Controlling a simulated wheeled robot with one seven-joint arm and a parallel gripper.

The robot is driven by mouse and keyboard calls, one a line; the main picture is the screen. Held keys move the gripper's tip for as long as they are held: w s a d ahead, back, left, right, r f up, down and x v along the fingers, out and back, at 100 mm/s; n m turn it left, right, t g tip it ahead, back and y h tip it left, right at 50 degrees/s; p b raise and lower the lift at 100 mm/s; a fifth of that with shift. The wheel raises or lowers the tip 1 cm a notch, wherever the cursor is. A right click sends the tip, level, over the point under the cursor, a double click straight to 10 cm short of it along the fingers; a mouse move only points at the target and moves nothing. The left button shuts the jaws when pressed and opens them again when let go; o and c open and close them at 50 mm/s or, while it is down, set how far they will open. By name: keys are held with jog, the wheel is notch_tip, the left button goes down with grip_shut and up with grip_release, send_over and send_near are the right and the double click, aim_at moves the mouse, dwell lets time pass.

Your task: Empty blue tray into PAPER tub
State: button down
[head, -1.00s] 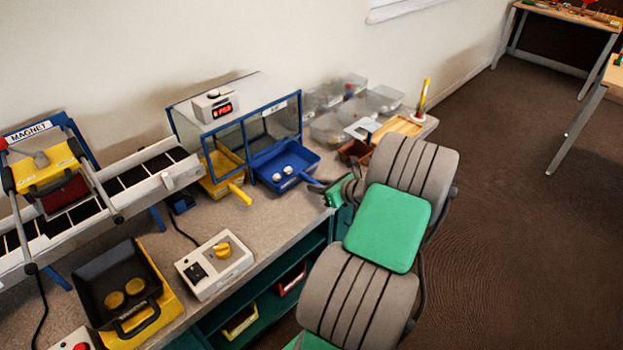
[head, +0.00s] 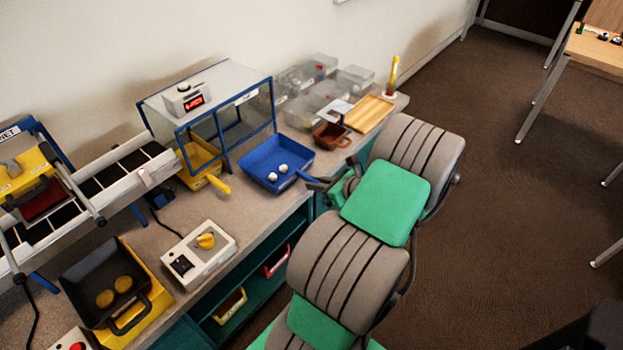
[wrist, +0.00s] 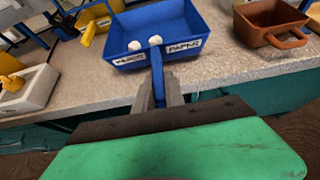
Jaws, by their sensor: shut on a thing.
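The blue tray (head: 262,170) holds two small white balls (head: 278,173) and is at the bench's front edge, right of the glass-sided box. In the wrist view the blue tray (wrist: 181,17) carries a label reading PAPER and another label on its near wall, with the white balls (wrist: 145,43) near that wall. My gripper (wrist: 158,92) is shut on the tray's blue handle, which runs toward me. In the head view my gripper (head: 318,186) is partly hidden by my arm. I cannot make out a tub marked PAPER.
A glass-sided box (head: 215,105) with a red display stands behind, and a yellow tray (head: 198,160) is at its opening. A brown tray (head: 331,136), a wooden tray (head: 369,113) and clear tubs (head: 318,95) are to the right. A switch box (head: 200,252) sits on the front left.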

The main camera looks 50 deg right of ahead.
jog(key=shift+r, duration=0.1)
notch_tip(320, 180, up, 6)
jog(key=p, duration=0.7)
